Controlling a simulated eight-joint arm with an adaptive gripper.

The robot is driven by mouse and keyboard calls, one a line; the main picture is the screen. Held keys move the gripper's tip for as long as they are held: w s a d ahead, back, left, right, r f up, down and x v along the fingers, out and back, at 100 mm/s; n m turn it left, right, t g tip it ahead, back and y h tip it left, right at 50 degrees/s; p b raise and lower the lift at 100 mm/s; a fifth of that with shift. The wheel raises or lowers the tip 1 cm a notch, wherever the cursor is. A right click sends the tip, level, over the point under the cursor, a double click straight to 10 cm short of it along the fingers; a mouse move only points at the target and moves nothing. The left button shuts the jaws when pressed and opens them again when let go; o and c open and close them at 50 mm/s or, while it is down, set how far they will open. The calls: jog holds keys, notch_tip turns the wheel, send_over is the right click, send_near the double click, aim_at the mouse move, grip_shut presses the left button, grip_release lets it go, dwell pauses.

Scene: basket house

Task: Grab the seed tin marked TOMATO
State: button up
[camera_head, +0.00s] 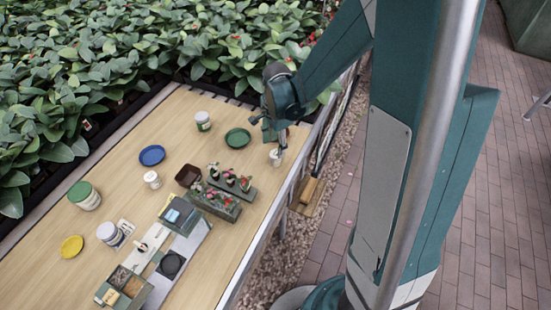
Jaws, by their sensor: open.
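Several pale tins or jars stand on the wooden table: one with a green band (203,122) at the back, a large one with a green lid (84,195) at the left, a white one (110,235) at the front left, and a small white one (152,180) near the middle. Another small whitish container (276,158) stands by the right edge. The labels are too small to read, so I cannot tell which is marked TOMATO. My gripper (277,142) is open, pointing down at the right edge container, partly overlapping it in view; contact is unclear.
Blue (152,155), green (237,138) and yellow (71,246) dishes lie on the table (120,205). Planters with small red-topped plants (230,180) stand left of my gripper. A metal rail (262,235) runs along the right edge. Leafy plants (130,45) fill the back.

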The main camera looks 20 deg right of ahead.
aim_at(276, 153)
jog(key=shift+f, duration=0.15)
jog(key=shift+f, duration=1.15)
jog(key=shift+f+b, duration=0.15)
jog(key=shift+b, duration=0.15)
jog(key=shift+w+f+b, duration=0.2)
jog(key=shift+f+b, duration=0.5)
jog(key=shift+f, duration=1.75)
jog(key=c, duration=1)
